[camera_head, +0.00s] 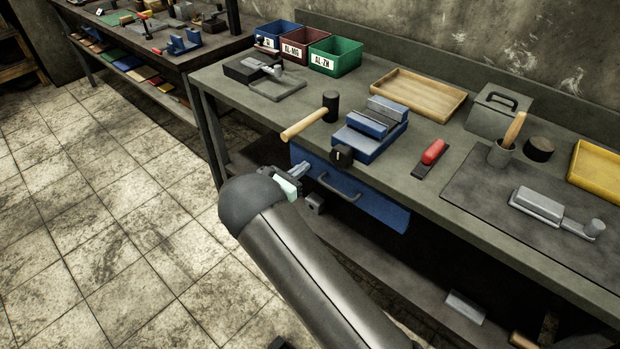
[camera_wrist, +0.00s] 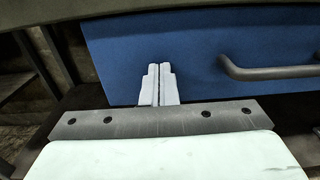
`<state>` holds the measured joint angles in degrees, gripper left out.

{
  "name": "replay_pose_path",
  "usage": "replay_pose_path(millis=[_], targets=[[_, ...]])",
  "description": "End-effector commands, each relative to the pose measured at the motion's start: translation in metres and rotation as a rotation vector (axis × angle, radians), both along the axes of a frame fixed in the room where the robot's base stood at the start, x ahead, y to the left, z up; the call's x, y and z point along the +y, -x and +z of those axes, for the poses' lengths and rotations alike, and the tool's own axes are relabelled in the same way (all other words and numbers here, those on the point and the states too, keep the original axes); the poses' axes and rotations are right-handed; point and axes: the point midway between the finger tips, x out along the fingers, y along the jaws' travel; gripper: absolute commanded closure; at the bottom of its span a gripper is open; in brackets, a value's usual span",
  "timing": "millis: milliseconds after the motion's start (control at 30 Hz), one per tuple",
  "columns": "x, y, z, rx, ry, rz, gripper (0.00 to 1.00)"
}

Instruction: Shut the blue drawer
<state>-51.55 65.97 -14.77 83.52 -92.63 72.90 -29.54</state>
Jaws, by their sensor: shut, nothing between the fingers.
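The blue drawer (camera_head: 375,200) is under the front edge of the workbench, with a dark bar handle (camera_head: 338,186) across its front. Its front lies close beneath the bench edge and no inside shows; I cannot tell whether a small gap remains. My gripper (camera_head: 303,167) is shut and empty, at the left part of the drawer front. In the wrist view, the closed fingertips (camera_wrist: 158,66) point at the blue drawer front (camera_wrist: 190,45), left of the handle (camera_wrist: 265,70). They look touching or very near it; contact is not clear.
On the workbench above are a blue vise (camera_head: 370,135), a hammer (camera_head: 310,118) whose handle overhangs the front edge, a red-handled tool (camera_head: 430,158) and a wooden tray (camera_head: 418,93). A lower shelf (camera_head: 420,265) runs below the drawer. Open tiled floor (camera_head: 110,210) lies left.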

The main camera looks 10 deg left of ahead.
Motion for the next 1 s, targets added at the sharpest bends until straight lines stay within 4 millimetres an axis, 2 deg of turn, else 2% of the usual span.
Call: replay_pose_path(millis=[100,400,567,767,1000], targets=[[0.006,-0.003,0.0,-0.001,0.0,0.017,1.0],[0.003,-0.006,0.003,-0.005,0.001,0.016,1.0],[0.006,-0.001,0.004,-0.005,0.001,0.015,1.0],[0.021,0.029,0.002,-0.001,0.0,0.009,1.0],[0.052,0.077,0.0,0.0,-0.001,0.008,1.0]])
